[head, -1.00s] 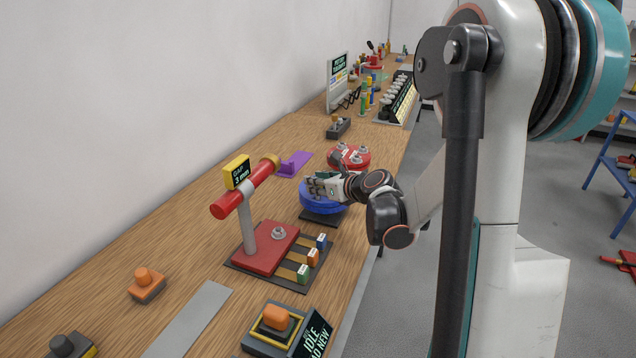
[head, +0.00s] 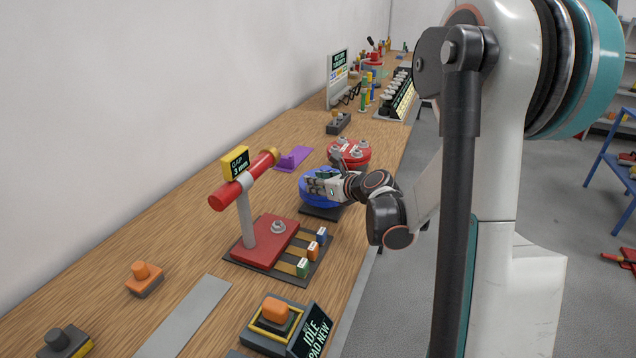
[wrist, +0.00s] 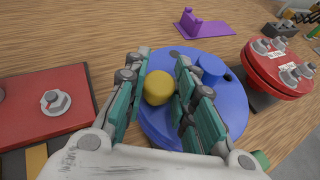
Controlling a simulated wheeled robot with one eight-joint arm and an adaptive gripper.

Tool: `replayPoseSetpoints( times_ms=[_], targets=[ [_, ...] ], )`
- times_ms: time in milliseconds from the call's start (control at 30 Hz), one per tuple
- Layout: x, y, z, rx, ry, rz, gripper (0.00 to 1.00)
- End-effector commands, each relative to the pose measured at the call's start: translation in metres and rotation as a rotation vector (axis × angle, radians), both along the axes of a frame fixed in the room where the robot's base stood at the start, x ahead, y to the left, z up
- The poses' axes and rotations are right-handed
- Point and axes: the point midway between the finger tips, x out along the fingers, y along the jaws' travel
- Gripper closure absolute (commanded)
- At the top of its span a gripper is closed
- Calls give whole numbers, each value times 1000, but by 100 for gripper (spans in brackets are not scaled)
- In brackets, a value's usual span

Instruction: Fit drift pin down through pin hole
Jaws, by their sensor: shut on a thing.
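A yellow rounded knob (wrist: 158,88), which looks like the head of the drift pin, sits between the teal-padded fingers of my gripper (wrist: 160,92). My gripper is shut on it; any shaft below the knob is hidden. Behind and below it is a round blue disc (wrist: 223,99) with a blue raised stub (wrist: 210,68) and small dark holes near its rim. I cannot tell which is the pin hole. In the head view my gripper (head: 322,186) covers part of the blue disc (head: 308,197), which looks tilted above a dark base (head: 318,213).
A red flange (head: 350,151) with bolts stands just beyond the disc. A purple bracket (head: 293,158) lies behind it. Nearer me are a red plate (head: 262,252) with a grey post, a red bar and a gap display (head: 235,163). Bare wood lies along the wall.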

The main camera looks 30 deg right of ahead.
Motion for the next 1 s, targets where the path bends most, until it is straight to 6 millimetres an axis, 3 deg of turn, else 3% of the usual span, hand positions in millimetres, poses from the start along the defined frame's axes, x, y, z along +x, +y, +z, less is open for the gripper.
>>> replayPoseSetpoints(
  times_ms=[100, 133, 200, 233, 667, 1000],
  targets=[
    [0, 0, -3, 0, 0, 0, 100],
    [0, 0, -3, 0, 0, 0, 71],
    [0, 0, -2, 0, 0, 0, 55],
    [0, 0, -2, 0, 0, 0, 52],
    [-4, -1, 0, 0, 0, -2, 52],
    [-55, -8, 21, 0, 0, -3, 52]
  ],
)
